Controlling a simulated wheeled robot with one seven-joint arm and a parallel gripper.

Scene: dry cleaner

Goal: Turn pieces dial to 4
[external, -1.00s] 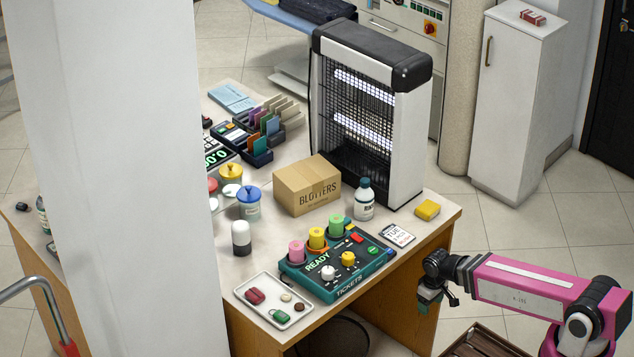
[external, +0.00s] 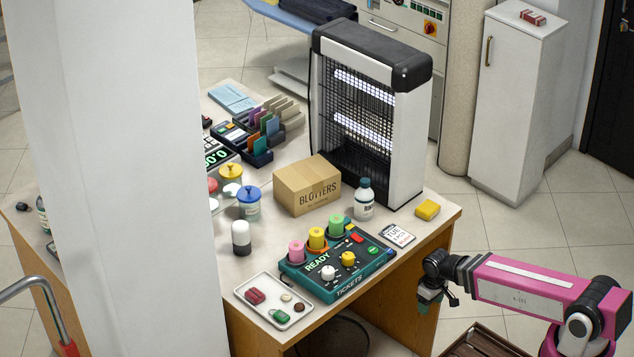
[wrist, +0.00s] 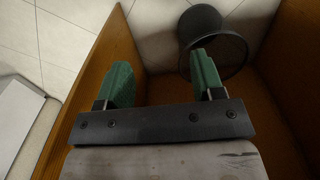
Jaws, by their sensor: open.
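The teal ticket machine (external: 338,272) stands near the front edge of the counter, its display reading READY. On its top are a white dial (external: 328,272) and a yellow dial (external: 348,259); their settings are too small to read, and I cannot tell which is the pieces dial. Pink, orange and green ticket rolls (external: 317,238) stand along its back. My gripper (external: 436,302) is off the counter's right end, lower than the machine and apart from it. In the wrist view my gripper (wrist: 165,82) is open and empty, with green fingertips over the space beneath the counter.
A white tray (external: 240,290) with small items lies left of the machine. A dark bin (wrist: 228,60) is under the counter, whose wooden side panel (wrist: 108,65) is close.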

